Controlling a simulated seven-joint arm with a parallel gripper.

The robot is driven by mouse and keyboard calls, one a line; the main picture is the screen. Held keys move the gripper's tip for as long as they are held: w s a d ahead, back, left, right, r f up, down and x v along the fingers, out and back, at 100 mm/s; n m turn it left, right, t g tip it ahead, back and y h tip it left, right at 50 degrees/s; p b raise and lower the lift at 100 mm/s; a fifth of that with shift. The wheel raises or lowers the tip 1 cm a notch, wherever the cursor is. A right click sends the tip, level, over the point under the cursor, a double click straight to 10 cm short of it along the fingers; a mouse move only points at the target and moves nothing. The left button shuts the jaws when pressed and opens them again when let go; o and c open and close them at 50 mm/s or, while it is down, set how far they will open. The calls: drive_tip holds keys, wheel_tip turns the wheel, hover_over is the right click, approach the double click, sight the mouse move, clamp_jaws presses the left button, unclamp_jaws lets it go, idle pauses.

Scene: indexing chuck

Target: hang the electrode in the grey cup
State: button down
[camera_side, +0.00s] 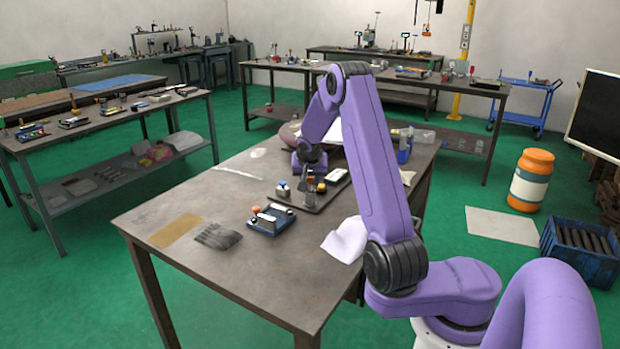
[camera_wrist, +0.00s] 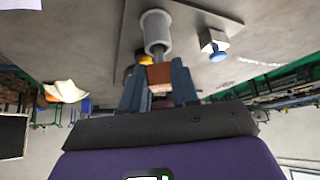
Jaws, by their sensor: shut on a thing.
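The grey cup (camera_wrist: 155,32) stands on a dark plate, straight ahead of my gripper in the wrist view. My gripper (camera_wrist: 159,82) is shut on the electrode (camera_wrist: 160,75), whose brown block sits between the fingers. A dark rod runs from the block to the cup's rim; I cannot tell whether its end is inside the cup or only over it. In the side view my gripper (camera_side: 310,172) is above the plate, with the grey cup (camera_side: 310,194) just below it. The electrode is too small to make out there.
The dark plate (camera_side: 310,207) also bears a blue-knobbed white block (camera_wrist: 214,43) left of the cup in the side view, and a yellow-topped piece (camera_side: 321,187) close on its right. A blue fixture (camera_side: 270,221) stands nearer the front.

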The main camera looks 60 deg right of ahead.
drive_tip(key=shift+f, duration=1.1)
drive_tip(key=c, duration=0.8)
unclamp_jaws()
drive_tip(key=v, duration=1.7)
drive_tip(key=shift+a+r, duration=0.1)
drive_tip(key=shift+a, duration=0.05)
